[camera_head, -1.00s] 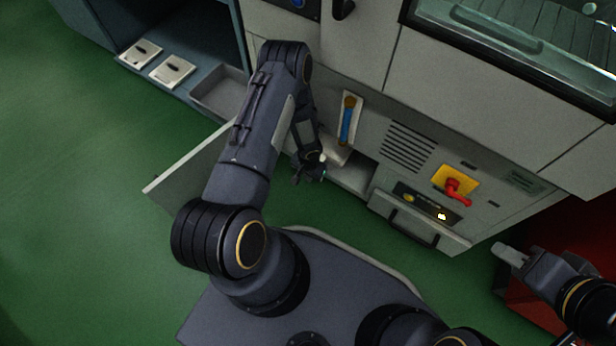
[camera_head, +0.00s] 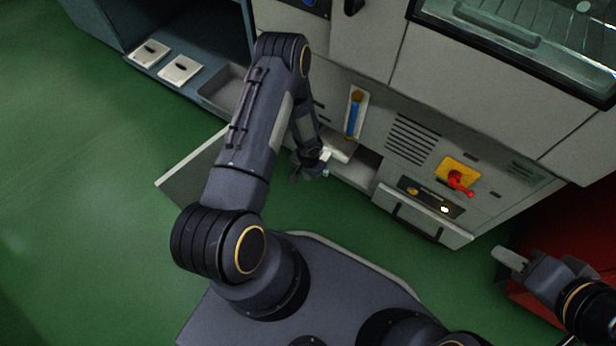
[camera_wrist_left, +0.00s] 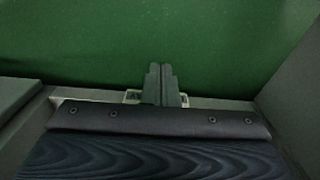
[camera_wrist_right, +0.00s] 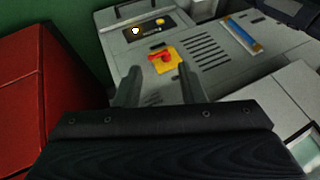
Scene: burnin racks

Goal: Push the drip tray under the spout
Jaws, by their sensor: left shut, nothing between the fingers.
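A low opening (camera_head: 364,165) shows in the cabinet front in the head view, below the blue sight tube. A pale slab (camera_head: 340,148) at its left side may be the drip tray; my arm partly covers it, and I cannot tell for sure. No spout can be made out. My left gripper (camera_head: 312,168) is shut and empty, just in front of the slab; whether they touch is unclear. Its closed fingers show in the left wrist view (camera_wrist_left: 160,84) over green floor. My right gripper (camera_head: 508,257) is open and empty, its fingers apart in the right wrist view (camera_wrist_right: 158,85).
An open cabinet door (camera_head: 192,172) juts out left of my left arm. A grey bin (camera_head: 224,88) and two pale plates (camera_head: 150,53) sit on the blue rack's shelf. A red switch (camera_head: 460,179) and a handled panel (camera_head: 415,217) are to the right. Green floor is clear at left.

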